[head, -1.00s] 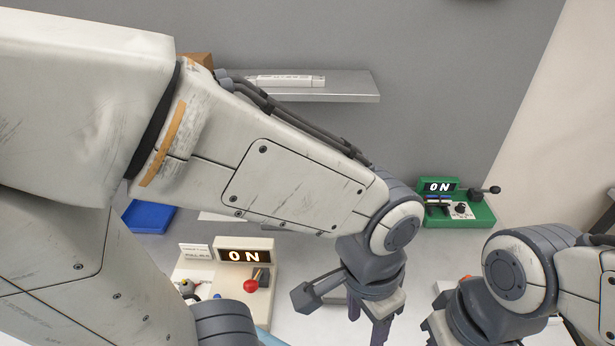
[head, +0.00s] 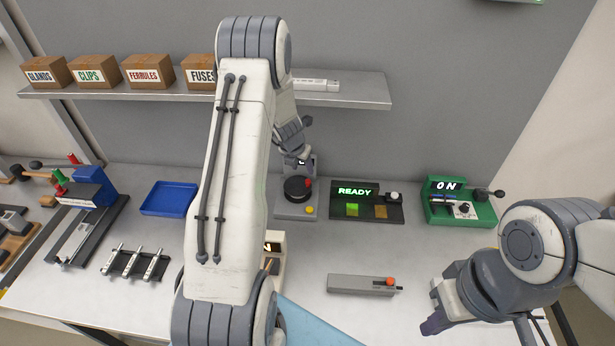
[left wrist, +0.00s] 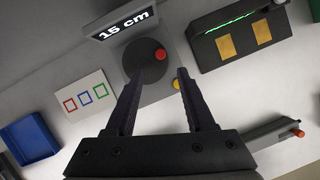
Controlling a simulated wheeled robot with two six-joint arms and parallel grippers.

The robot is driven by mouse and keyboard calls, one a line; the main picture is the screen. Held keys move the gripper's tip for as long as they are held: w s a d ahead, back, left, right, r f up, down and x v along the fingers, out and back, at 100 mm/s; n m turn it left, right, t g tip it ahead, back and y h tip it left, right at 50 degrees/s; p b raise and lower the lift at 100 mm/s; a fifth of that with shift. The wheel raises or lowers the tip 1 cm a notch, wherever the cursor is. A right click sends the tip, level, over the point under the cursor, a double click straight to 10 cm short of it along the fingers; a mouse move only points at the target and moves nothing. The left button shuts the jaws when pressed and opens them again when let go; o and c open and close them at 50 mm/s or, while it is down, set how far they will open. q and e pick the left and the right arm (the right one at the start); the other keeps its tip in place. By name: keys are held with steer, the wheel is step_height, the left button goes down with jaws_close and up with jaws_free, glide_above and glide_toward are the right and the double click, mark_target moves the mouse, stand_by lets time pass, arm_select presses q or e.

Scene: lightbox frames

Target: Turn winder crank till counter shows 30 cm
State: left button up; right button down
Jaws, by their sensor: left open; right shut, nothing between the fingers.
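The winder (head: 295,211) is a grey box at the back of the bench, with a black round crank disc (left wrist: 144,60) and a red knob (left wrist: 160,54) at the disc's right side. Its counter (left wrist: 124,20) reads 15 cm in the left wrist view; in the head view my arm mostly hides it. A yellow button (left wrist: 177,84) sits near the winder's front corner. My left gripper (left wrist: 159,76) is open and empty above the winder, with the disc and knob beyond and between its fingertips. My right gripper (head: 434,322) is shut and empty over the bench's front right.
Right of the winder are a black READY box (head: 366,215) and a green ON box (head: 459,212). A blue tray (head: 169,198) lies left. A grey bar with an orange button (head: 352,285) lies in front. A shelf (head: 355,92) with boxes hangs above.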

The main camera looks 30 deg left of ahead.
mark_target(307, 181)
arm_select(q)
steer(key=x, duration=1)
steer(key=shift+f, duration=0.15)
steer(key=shift+c, duration=0.3)
jaws_close()
